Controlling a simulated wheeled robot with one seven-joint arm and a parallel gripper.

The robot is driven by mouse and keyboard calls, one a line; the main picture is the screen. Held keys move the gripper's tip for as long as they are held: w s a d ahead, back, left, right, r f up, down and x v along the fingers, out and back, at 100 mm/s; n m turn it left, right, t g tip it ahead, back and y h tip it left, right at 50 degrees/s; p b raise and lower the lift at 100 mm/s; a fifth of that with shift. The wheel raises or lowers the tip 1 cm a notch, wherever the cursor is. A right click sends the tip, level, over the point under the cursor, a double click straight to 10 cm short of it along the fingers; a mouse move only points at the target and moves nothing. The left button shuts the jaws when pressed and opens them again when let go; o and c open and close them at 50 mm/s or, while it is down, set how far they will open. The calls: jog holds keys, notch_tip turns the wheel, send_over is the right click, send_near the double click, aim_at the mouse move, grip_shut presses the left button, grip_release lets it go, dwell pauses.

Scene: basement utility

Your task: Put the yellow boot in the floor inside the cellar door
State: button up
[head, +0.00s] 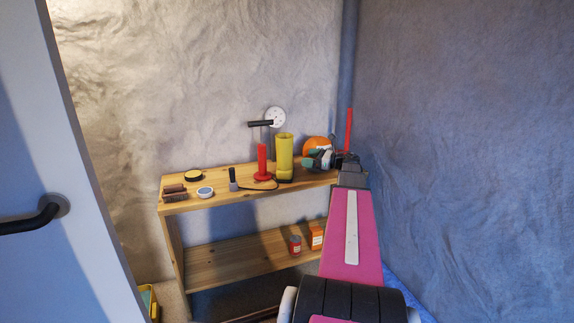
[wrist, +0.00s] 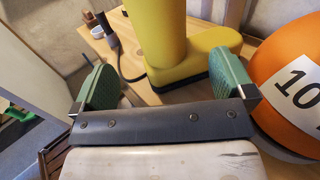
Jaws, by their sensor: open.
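The yellow boot (head: 285,155) stands upright on the top of a wooden shelf unit, its shaft up and its dark sole down. In the wrist view the boot (wrist: 160,35) is just ahead of my gripper, its toe towards the right. My gripper (wrist: 165,85) is open, with its green pads set wide apart. The boot's lower part lies between or just beyond the pads; I see no grip on it. In the head view my gripper (head: 320,160) is to the right of the boot, low over the shelf. A pale door (head: 60,150) with a black handle stands at the left.
The wooden shelf (head: 215,185) also holds a red candlestick-like object (head: 263,163), a dark bottle (head: 233,180), tins and a brush. An orange ball-like object (wrist: 290,85) marked 10 sits close to my gripper's right pad. A lower board holds small containers. Walls close in behind and right.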

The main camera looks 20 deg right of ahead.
aim_at(287, 154)
jog(key=x, duration=1)
jog(key=shift+w+a+f, duration=0.1)
jog(key=shift+w+a, duration=0.15)
grip_shut()
jog(key=shift+s, duration=0.1)
